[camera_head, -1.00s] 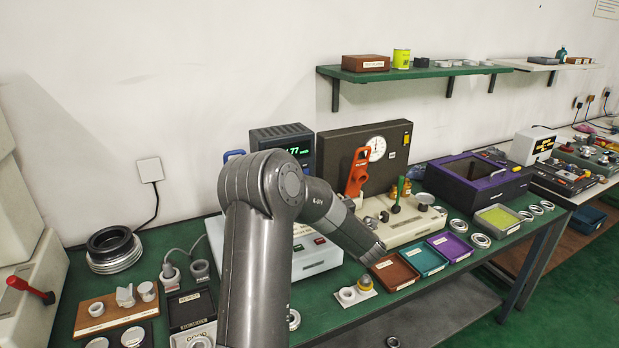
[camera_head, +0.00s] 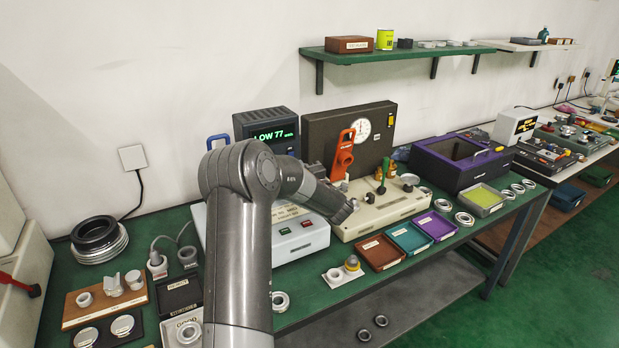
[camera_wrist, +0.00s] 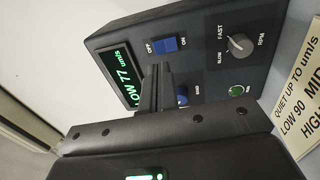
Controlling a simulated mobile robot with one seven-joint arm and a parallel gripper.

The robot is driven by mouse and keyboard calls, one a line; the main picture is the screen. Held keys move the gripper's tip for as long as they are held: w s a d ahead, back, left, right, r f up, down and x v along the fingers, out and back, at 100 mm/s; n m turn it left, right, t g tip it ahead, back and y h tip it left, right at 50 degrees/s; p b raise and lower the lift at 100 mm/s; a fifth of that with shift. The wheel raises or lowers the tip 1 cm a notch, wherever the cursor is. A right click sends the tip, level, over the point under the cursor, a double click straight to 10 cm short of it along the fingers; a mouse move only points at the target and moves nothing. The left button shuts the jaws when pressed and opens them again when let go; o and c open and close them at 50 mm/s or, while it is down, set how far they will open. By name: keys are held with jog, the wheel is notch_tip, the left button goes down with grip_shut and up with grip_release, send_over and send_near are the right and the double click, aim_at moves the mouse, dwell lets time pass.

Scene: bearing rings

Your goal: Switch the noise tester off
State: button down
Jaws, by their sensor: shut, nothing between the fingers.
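The noise tester is a dark box (camera_head: 243,125) at the back of the bench with a lit green display (camera_head: 275,135) reading LOW 77. In the wrist view its panel (camera_wrist: 205,65) fills the upper right. A blue rocker switch (camera_wrist: 171,44) sits between the OFF and ON labels; I cannot tell which side is pressed. A grey FAST/SLOW knob (camera_wrist: 240,45), a green round button or lamp (camera_wrist: 237,90) and a second blue control (camera_wrist: 182,97) are beside it. My gripper (camera_wrist: 166,72) is shut and empty, its tips just below the rocker in the picture; contact is unclear.
A dark case with a dial (camera_head: 362,130) and an orange tool (camera_head: 343,155) are to the right. Black and silver rings (camera_head: 100,238) lie at the left.

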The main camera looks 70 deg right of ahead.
aim_at(288, 151)
jog(key=x, duration=0.5)
jog(key=shift+w+d+r, duration=0.15)
jog(key=shift+w+d, duration=0.05)
jog(key=shift+w, duration=0.05)
jog(key=shift+w+d+r+g+y, duration=0.1)
jog(key=shift+w+r+g+y, duration=0.1)
jog(key=shift+r+g+y, duration=0.25)
jog(key=shift+s+a, duration=0.3)
jog(key=r+v, duration=0.1)
jog(key=v, duration=1.2)
jog(key=shift+s+a+r, duration=0.15)
jog(key=shift+s+a, duration=0.05)
jog(key=shift+s, duration=0.2)
